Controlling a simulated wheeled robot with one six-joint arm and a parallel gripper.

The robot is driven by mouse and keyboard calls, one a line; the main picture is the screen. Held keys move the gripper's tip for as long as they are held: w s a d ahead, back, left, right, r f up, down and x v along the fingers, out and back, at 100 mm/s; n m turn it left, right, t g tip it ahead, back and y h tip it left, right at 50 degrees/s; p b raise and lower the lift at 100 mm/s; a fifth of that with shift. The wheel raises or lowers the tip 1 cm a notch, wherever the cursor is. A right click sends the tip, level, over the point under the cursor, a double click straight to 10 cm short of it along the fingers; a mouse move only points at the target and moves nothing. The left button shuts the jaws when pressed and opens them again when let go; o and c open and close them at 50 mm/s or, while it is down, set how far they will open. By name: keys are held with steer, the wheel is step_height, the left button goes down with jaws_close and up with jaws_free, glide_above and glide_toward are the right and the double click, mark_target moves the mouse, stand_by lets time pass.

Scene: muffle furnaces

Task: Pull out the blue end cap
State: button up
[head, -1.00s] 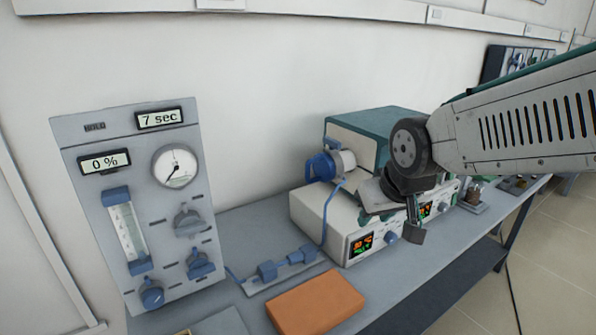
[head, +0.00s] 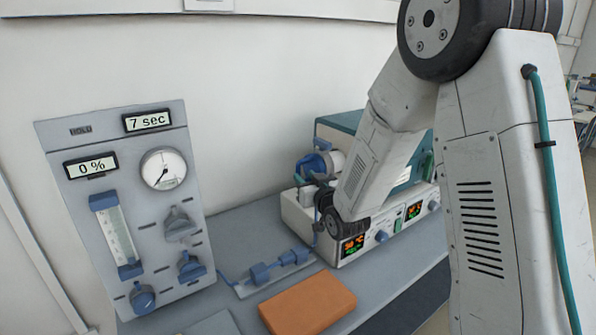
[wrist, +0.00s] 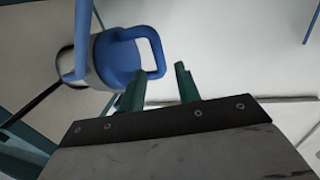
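The blue end cap (head: 312,166) sits on the end of the pale furnace tube, at the left end of the furnace in the head view. In the wrist view the end cap (wrist: 112,62) is at upper left, with its loop handle standing out to the right. In the head view my arm hides most of the gripper and part of the tube.
A grey control panel (head: 113,240) with dials and a gauge stands at left. Blue fittings (head: 275,268) lie on the bench in front of the furnace, near an orange block (head: 307,303). The furnace base (head: 297,214) carries lit displays. The wall is close behind.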

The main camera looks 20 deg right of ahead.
mark_target(299, 171)
steer(key=w, duration=0.5)
steer(key=shift+w+a, duration=0.35)
steer(key=shift+w, duration=0.05)
jaws_close()
